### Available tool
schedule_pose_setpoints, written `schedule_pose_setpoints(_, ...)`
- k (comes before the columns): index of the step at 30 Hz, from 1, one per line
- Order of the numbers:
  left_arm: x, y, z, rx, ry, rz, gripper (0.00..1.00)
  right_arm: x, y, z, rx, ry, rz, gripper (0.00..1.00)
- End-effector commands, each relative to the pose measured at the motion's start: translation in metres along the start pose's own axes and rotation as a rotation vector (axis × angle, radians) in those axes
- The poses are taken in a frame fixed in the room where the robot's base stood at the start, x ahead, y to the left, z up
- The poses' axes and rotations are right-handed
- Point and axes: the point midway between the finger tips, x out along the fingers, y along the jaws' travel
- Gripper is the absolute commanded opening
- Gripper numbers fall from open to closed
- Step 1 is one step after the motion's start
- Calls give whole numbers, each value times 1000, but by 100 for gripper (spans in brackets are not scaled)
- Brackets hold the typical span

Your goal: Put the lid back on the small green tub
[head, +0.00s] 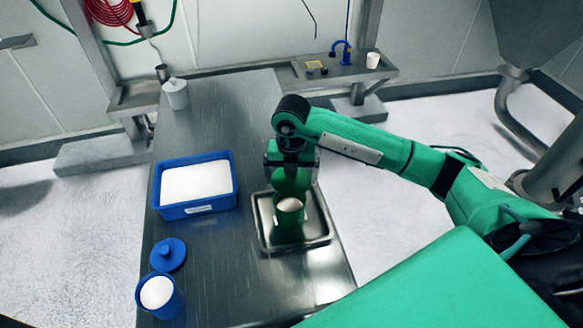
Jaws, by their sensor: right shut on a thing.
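The small green tub (289,232) stands upright in a shallow metal tray (262,222), with white powder showing at its open mouth. My right gripper (291,163) is shut on the green lid (291,182). The lid is just behind the tub's mouth in the picture and the powder stays visible in front of it. I cannot tell how high the lid is above the rim. The gripper partly hides the lid's top. My left gripper is not in view.
On the metal table (230,262) are a blue bin (184,211) of white powder, a blue tub (160,296) with powder, its blue lid (168,254) lying apart, and a white lidded tub (175,93) at the back. A side shelf (340,76) holds small items.

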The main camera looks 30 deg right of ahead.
Motion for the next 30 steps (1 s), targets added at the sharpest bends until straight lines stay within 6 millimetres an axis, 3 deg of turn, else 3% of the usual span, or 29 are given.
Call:
schedule_pose_setpoints(6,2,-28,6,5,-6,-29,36,8,0,0,-9,1,0,73)
schedule_pose_setpoints(11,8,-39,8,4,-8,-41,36,19,0,0,-9,1,0,73)
schedule_pose_setpoints(22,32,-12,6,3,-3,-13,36,56,0,-1,-9,1,0,73)
schedule_pose_setpoints(30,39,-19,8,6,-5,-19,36,66,0,0,-8,0,0,73)
